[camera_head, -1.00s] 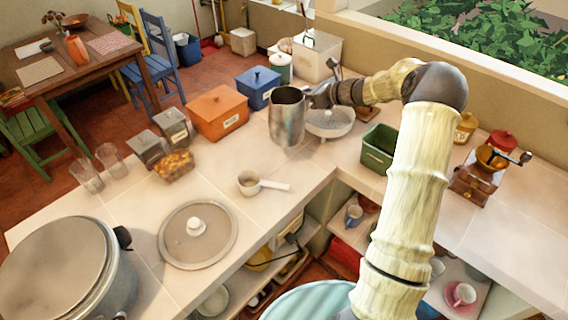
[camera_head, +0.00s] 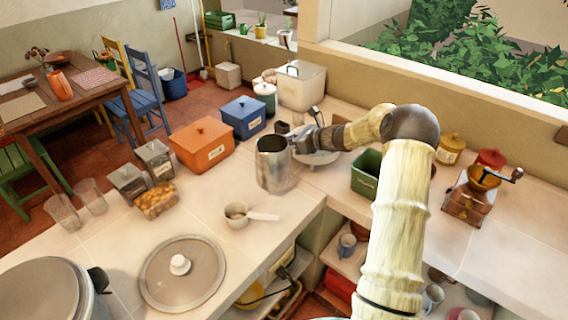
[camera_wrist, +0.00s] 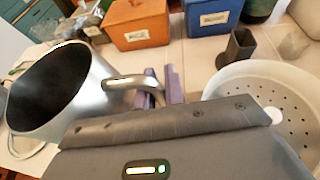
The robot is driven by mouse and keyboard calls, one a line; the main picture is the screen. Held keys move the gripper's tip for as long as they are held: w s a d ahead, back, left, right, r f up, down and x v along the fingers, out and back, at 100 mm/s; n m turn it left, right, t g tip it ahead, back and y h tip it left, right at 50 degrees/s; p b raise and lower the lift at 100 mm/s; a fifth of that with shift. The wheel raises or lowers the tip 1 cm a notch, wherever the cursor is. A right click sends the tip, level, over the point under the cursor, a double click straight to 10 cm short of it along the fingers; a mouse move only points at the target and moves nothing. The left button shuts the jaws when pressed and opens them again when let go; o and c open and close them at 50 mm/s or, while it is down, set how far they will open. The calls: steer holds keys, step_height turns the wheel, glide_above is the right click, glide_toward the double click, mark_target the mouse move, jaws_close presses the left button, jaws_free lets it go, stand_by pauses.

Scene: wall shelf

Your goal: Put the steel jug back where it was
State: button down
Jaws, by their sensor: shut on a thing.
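The steel jug (camera_head: 274,168) is a tall grey metal jug, roughly upright, over the counter left of the white colander. My gripper (camera_head: 300,145) is at its right side. In the wrist view the jug (camera_wrist: 72,108) is on the left, its dark open mouth showing and its handle (camera_wrist: 130,82) reaching to my gripper (camera_wrist: 160,88). The jaws are shut on the handle. I cannot tell clearly whether the jug's base touches the counter.
The white colander (camera_wrist: 235,85) is close to the right of my gripper. An orange box (camera_head: 203,148) and a blue box (camera_head: 243,116) stand behind the jug. A green bin (camera_head: 365,172) stands to the right.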

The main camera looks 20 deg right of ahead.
steer(key=shift+f, duration=1.3)
steer(key=shift+f+p, duration=0.45)
steer(key=shift+f, duration=1.35)
steer(key=shift+f, duration=0.1)
steer(key=c, duration=1.5)
jaws_free()
